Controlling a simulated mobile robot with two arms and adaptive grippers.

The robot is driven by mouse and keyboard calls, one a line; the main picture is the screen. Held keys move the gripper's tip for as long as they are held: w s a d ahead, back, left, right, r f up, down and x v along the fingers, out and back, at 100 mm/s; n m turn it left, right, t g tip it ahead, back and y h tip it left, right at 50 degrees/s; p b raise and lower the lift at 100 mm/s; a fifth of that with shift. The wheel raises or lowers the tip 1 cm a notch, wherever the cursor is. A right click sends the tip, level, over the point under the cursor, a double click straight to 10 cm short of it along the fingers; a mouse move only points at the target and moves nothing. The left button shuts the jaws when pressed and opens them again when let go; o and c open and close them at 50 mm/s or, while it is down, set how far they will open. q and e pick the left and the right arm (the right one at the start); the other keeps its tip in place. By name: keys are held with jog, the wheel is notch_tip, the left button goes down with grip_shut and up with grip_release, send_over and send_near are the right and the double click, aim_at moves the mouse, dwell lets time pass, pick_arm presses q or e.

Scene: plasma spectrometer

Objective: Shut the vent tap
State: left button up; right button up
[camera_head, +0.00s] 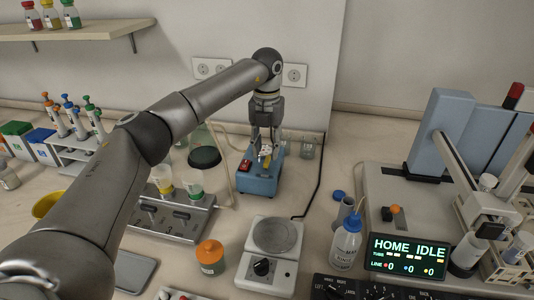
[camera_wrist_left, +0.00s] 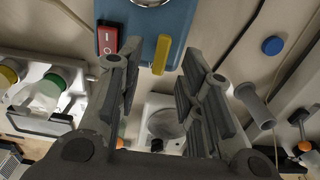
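The vent tap has a yellow lever handle (camera_wrist_left: 161,54) on the blue pump box (camera_wrist_left: 178,14). In the head view a bit of the yellow lever (camera_head: 266,160) shows under my left gripper (camera_head: 265,148), above the blue box (camera_head: 258,186). In the left wrist view my left gripper (camera_wrist_left: 159,62) is open. Its two fingers stand apart on either side of the lever, with a gap visible on both sides. Whether the fingertips reach down to the lever's height I cannot tell. My right gripper is not in view.
A red rocker switch (camera_wrist_left: 107,40) sits on the box close to the left finger. A glass vessel with a dark base (camera_head: 204,157) stands left of the box. A hotplate (camera_head: 272,240) stands in front. A cable runs along the right. A white bottle (camera_head: 346,243) stands further right.

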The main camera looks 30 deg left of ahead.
aim_at(267, 159)
pick_arm(q)
jog(key=shift+f, duration=1.6)
grip_shut()
